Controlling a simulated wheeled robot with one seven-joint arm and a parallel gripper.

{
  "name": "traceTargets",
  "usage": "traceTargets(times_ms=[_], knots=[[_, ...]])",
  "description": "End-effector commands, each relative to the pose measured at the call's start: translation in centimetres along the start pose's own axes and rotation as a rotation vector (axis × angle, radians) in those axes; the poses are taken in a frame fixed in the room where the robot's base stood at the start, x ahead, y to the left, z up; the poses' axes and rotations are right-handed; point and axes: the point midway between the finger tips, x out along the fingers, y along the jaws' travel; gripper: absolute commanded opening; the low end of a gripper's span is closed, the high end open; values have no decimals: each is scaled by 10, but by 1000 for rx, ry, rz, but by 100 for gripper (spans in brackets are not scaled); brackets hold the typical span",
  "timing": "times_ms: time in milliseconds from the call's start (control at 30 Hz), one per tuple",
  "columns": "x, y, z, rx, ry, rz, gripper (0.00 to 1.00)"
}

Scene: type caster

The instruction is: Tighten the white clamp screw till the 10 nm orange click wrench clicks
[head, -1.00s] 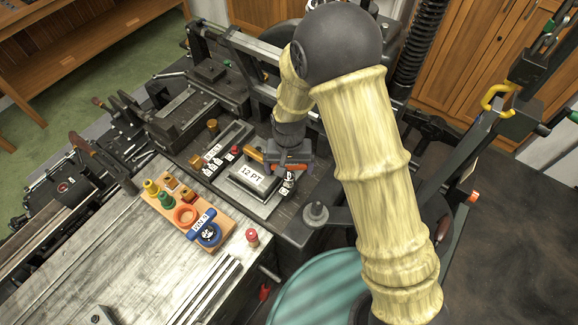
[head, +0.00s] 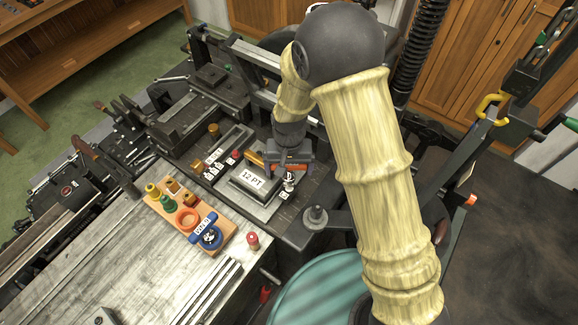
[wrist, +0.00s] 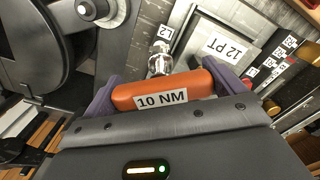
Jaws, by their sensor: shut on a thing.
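The orange click wrench (wrist: 195,84), labelled 10 NM, lies across between the two purple fingers of my gripper (wrist: 163,92). My gripper is shut on it. In the head view my gripper (head: 288,163) is over the right end of the block labelled 12 PT, with a little orange showing below it. A pale, shiny screw-like part (wrist: 159,60), which seems to be the white clamp screw, stands just beyond the wrench in the wrist view. It also shows below my gripper in the head view (head: 289,178). Whether the wrench touches or sits on it is hidden.
The 12 PT block (head: 254,184) sits left of my gripper. An orange wooden rack (head: 217,240) with several coloured tools stands on the bench, with a red-topped piece (head: 253,241) beside it. A dark post (head: 315,215) stands right of the block. Small labelled parts lie behind.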

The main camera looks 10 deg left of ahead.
Motion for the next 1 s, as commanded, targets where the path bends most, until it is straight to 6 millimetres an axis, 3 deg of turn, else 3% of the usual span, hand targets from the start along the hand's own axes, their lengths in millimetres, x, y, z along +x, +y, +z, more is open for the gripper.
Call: traceTargets(times_ms=[500, 833, 867, 1000], knots=[[-38, 0, 0, 0, 0, 0, 40], [-40, 0, 0, 0, 0, 0, 40], [-40, 0, 0, 0, 0, 0, 88], [-40, 0, 0, 0, 0, 0, 61]])
